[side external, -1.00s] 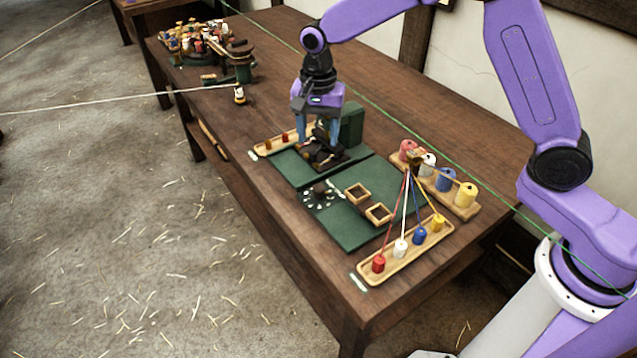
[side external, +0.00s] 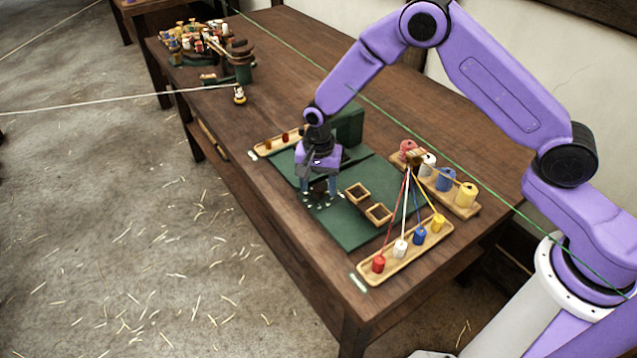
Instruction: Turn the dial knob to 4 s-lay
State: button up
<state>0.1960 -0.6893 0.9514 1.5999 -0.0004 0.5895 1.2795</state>
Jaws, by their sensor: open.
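The dial (side external: 325,204) is a ring of pale marks on the green board (side external: 352,232), in the middle of the workbench. Its dark knob (side external: 320,188) is partly hidden behind my gripper. My gripper (side external: 319,187) points down over the dial, with its blue fingers apart on either side of the knob. I cannot tell whether the fingers touch it. The dial's lettering is too small to read, and the knob's pointing direction is hidden.
Two wooden square frames (side external: 368,203) sit right of the dial. A tray of coloured bobbins (side external: 402,250) and a rack of spools (side external: 444,184) stand further right, joined by strands. A green block (side external: 347,124) stands behind. A green cord crosses above the bench.

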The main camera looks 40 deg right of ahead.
jog(key=shift+f, duration=0.1)
jog(key=c, duration=1)
jog(key=shift+c, duration=0.2)
